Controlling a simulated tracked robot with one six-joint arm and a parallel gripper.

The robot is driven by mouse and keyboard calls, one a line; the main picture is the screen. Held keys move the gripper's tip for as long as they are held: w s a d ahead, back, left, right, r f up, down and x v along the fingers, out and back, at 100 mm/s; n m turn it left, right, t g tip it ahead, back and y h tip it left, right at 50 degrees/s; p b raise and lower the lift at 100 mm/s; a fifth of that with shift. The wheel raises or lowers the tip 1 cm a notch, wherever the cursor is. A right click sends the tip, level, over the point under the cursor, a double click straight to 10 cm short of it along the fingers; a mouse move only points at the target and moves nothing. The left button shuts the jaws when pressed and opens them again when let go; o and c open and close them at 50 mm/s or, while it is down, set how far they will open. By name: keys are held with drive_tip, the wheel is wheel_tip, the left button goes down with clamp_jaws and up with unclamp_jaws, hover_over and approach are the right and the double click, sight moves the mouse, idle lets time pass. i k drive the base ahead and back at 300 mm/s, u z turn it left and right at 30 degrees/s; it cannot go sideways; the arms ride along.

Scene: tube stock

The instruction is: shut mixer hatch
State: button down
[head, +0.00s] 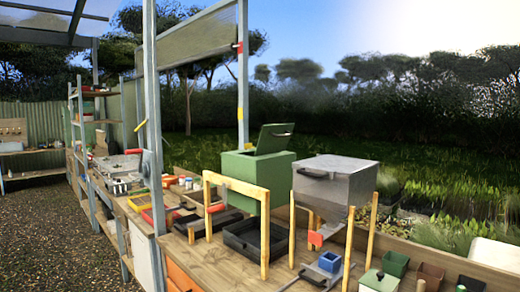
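A green box (247,172) stands on the bench near the middle of the head view, behind a wooden frame. It looks like the mixer, though no label shows. Its hatch (268,139) is a green lid with a dark handle (281,134), tilted up and open at the back right of the box top. The inside of the box is not visible. My gripper and arm are not in view.
A light wooden frame (236,187) stands before the green box, with a black tray (256,240) below it. A grey hopper (334,190) on wooden legs stands to the right. Small green bins (396,264) sit front right. A metal post (153,120) rises on the left.

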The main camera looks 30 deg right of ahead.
sight(273, 139)
drive_tip(key=k, duration=1.3)
drive_tip(key=u, duration=0.35)
drive_tip(key=i, duration=0.8)
drive_tip(key=u, duration=0.3)
drive_tip(key=i, duration=2.1)
drive_tip(key=z, duration=0.6)
